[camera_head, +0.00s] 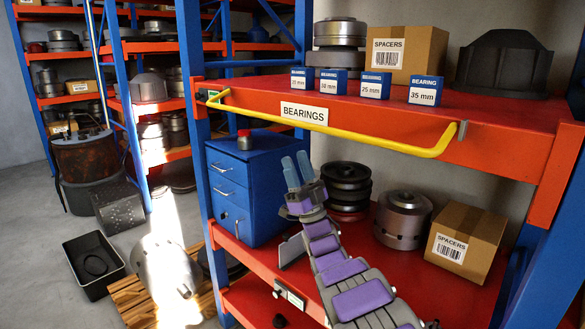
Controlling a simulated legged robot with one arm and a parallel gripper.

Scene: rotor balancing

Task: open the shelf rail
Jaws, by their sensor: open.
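The yellow shelf rail (330,130) runs across the front of the red upper shelf (260,92). The rail spans the shelf front, in front of the bearing boxes. My gripper (291,171) is below the rail, left of its middle, with two grey-blue fingers pointing up. The fingers are apart with nothing seen between them. The gripper looks clear of the rail, though its depth is hard to judge.
Several small blue bearing boxes (425,90) stand on the upper shelf with a spacers carton (407,54). A blue drawer cabinet (240,184), dark pulleys (347,187) and another spacers carton (465,240) stand on the lower shelf. A black bin (93,263) is on the floor at left.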

